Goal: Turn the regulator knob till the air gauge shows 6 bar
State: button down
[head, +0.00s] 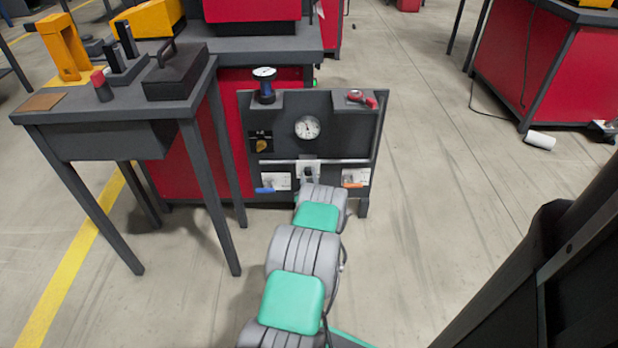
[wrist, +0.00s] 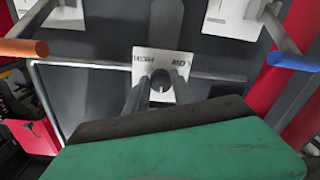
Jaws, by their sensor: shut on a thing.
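The round white air gauge (head: 307,127) sits in the middle of the dark panel in the head view. Its needle is too small to read against the scale. Below it is a white plate (head: 307,166) lettered LOW and HIGH, which shows upside down in the wrist view (wrist: 161,62). The dark round regulator knob (wrist: 161,80) stands out from this plate. My gripper (wrist: 161,92) reaches the knob with one finger on each side and is shut on it. In the head view my wrist partly hides the knob.
A blue-handled lever (head: 265,190) and an orange-handled lever (head: 354,185) flank the knob. A yellow knob (head: 262,145), a blue fitting with a small dial (head: 265,88) and a red-handled part (head: 362,98) are higher on the panel. A dark table (head: 115,108) stands close at left.

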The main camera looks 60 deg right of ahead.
jog(key=shift+f+m+b, duration=0.1)
jog(key=shift+m+b, duration=0.3)
jog(key=shift+b, duration=0.05)
jog(key=shift+w+m+b, duration=0.1)
jog(key=shift+m+b, duration=0.45)
jog(key=shift+m, duration=0.15)
jog(key=m+b, duration=0.2)
jog(key=m, duration=0.1)
jog(key=shift+f, duration=0.1)
jog(key=m+b, duration=0.1)
jog(key=m, duration=0.2)
jog(key=m+b, duration=0.1)
jog(key=m, duration=0.2)
jog(key=shift+w+a+r+m, duration=0.1)
jog(key=shift+w+r+m, duration=0.1)
jog(key=shift+m, duration=0.1)
jog(key=shift+m+h, duration=0.3)
jog(key=shift+h, duration=0.1)
jog(key=c, duration=1.1)
grip_release()
